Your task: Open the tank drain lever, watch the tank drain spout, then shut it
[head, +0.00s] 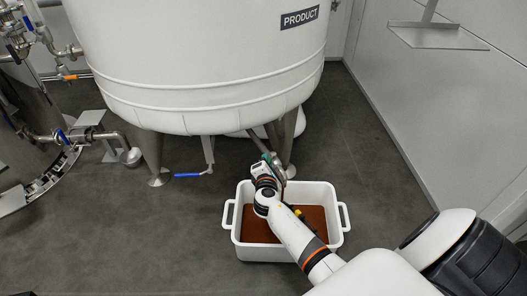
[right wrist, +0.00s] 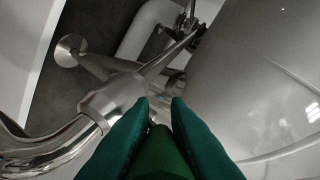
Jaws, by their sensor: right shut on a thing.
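The large white tank marked PRODUCT (head: 200,60) stands on metal legs. My right gripper (head: 268,157) reaches under its right side and shows green fingertips. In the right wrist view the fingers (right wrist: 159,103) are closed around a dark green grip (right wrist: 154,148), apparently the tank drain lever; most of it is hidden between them. A shiny curved metal pipe (right wrist: 72,143) runs beside the fingers. The drain spout's outlet and any stream are hidden from the head view by my arm. My left gripper is not in view.
A white tub (head: 235,240) with handles holds brown liquid below my right forearm. Pipes and valves (head: 85,133) are at the left. The wall (head: 420,110) bounds the right; the front-left floor is clear.

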